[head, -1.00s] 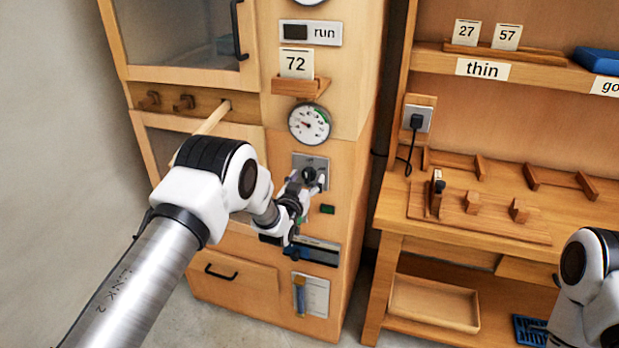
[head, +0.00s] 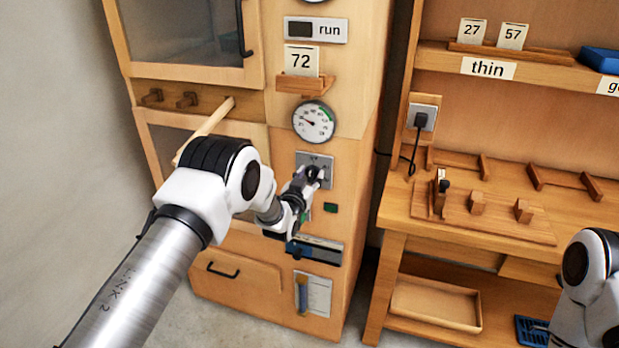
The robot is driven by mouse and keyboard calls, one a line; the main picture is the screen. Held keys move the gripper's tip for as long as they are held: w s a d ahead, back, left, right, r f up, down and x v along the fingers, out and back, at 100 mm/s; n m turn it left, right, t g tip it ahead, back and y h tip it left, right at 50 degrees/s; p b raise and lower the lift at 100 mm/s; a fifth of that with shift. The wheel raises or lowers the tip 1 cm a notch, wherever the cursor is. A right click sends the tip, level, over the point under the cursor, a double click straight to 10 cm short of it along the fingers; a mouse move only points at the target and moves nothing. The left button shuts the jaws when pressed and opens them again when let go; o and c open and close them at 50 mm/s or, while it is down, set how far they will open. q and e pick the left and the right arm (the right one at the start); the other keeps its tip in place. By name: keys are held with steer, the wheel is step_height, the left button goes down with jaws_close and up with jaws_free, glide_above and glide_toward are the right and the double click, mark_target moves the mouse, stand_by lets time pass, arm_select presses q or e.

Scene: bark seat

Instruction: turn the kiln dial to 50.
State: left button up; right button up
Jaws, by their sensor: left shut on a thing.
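The kiln is a tall wooden cabinet (head: 345,185). On its front a black dial knob (head: 313,173) sits on a grey plate (head: 327,163), partly hidden by my left gripper. My left gripper (head: 309,178) is shut on the knob; the scale marks on the plate are too small to read. Above it a round white gauge (head: 314,121) has a dark needle pointing to the left and a green band at its upper right. My right arm shows at the lower right edge, and its gripper is out of view.
A green button (head: 331,208) sits below right of the dial. A wooden bench (head: 400,213) stands to the right, with a wooden tray (head: 435,303) below.

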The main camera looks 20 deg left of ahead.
arm_select(q)
steer(key=m+b, duration=0.3)
steer(key=m, duration=0.2)
steer(key=shift+d+f+b, duration=0.1)
steer(key=shift+f+b, duration=0.1)
steer(key=shift+b, duration=0.15)
steer(key=m+b, duration=0.3)
steer(key=m, duration=0.3)
steer(key=shift+d+f+m, duration=0.1)
steer(key=shift+m, duration=0.3)
steer(key=m+b, duration=0.3)
steer(key=m, duration=0.3)
steer(key=m+b, duration=0.2)
steer(key=m, duration=0.3)
steer(key=shift+m, duration=0.3)
steer(key=o, duration=1.1)
